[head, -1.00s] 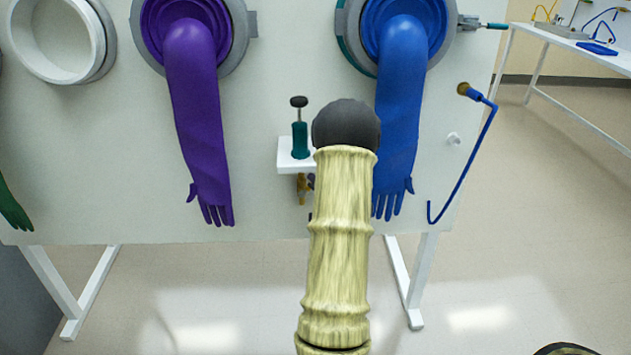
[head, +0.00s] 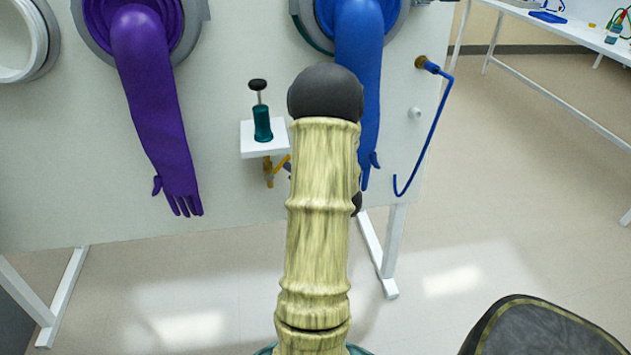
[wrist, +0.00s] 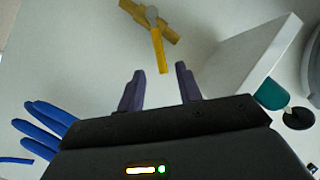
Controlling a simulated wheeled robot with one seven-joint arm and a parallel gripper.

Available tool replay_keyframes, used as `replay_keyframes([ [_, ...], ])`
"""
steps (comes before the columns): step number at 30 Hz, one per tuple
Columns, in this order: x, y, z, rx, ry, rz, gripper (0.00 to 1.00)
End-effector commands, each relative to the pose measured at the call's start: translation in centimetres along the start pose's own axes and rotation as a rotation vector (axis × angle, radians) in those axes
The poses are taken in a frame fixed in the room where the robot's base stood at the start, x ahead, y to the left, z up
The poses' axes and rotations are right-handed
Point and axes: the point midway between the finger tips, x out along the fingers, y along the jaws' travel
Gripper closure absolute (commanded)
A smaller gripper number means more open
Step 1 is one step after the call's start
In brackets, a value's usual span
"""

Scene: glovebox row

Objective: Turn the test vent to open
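The test vent appears to be the small brass-yellow valve (head: 268,174) under the white shelf on the glovebox front. In the wrist view its yellow body (wrist: 130,9) lies diagonally on the panel, with a grey hub. Its yellow lever (wrist: 158,48) points down the picture from the hub, at an angle to the body. My gripper (wrist: 159,70) is open, its two dark purple fingers on either side of the lever's free end. I cannot tell whether they touch it. In the head view my arm hides the gripper and part of the lever.
The white shelf (head: 252,146) carries a teal plunger bottle (head: 262,122) and stands close right of the fingers in the wrist view. A blue glove (head: 360,60) hangs behind my arm, a purple glove (head: 155,90) to the left. A blue hooked tube (head: 430,130) is at the right.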

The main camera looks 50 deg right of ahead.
Motion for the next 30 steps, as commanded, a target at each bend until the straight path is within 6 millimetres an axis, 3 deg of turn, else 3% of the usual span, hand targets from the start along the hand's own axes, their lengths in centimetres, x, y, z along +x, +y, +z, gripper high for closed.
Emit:
replay_keyframes([
  [12, -8.1, 0.0, -0.1, 0.000, 0.003, 0.002, 0.65],
  [17, -9.4, 0.0, 0.0, 0.000, 0.001, 0.001, 0.65],
  [25, -9.6, 0.0, 0.0, -0.001, 0.001, 0.000, 0.65],
  [30, -9.1, 0.4, 0.6, 0.030, -0.013, -0.006, 0.96],
])
